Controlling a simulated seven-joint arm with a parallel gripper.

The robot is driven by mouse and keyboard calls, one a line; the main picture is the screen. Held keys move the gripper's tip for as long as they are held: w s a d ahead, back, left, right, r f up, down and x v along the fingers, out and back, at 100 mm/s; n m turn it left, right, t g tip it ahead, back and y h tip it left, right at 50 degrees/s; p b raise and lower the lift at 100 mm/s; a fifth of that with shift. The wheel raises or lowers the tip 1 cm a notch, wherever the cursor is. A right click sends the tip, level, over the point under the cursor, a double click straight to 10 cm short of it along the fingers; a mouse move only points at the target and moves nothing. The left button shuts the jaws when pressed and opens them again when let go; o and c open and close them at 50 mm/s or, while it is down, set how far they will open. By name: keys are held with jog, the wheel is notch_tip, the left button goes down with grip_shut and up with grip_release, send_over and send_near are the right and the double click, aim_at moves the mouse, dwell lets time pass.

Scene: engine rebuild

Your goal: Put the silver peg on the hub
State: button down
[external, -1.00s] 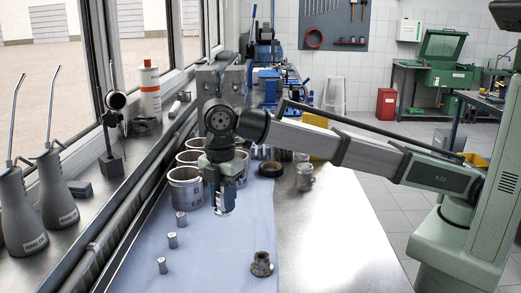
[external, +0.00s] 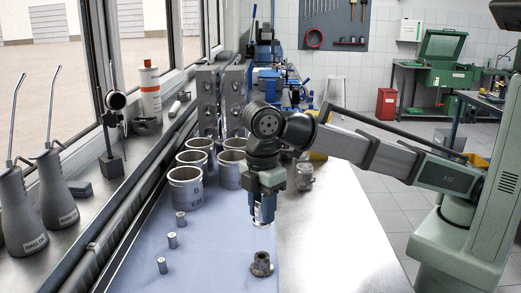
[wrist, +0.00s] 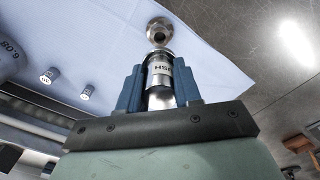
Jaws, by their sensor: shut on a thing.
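My gripper (external: 263,208) is shut on a silver peg (external: 262,226), which hangs upright and points down. In the wrist view the peg (wrist: 160,70) sits between the two blue fingers, with dark lettering on its side. The hub (external: 262,266), a dark metal piece with a wide base and a narrower raised collar, stands on the blue cloth below my gripper. The peg's lower end appears above the hub and apart from it. In the wrist view the hub (wrist: 159,31) shows just beyond the peg's end, its lower part overlapped by the peg.
Several small silver cylinders (external: 172,240) stand in a row on the blue cloth (external: 215,255) to the left. Several large metal sleeves (external: 186,190) stand behind them. A glass jar (external: 304,177) stands behind my gripper. The bare metal bench (external: 335,235) at right is clear.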

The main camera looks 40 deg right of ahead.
notch_tip(320, 180, down, 9)
jog(key=shift+f, duration=0.1)
dwell(0.4)
jog(key=shift+f, duration=0.1)
jog(key=c, duration=0.8)
grip_release()
notch_tip(320, 180, up, 12)
jog(key=shift+r, duration=0.2)
dwell(0.4)
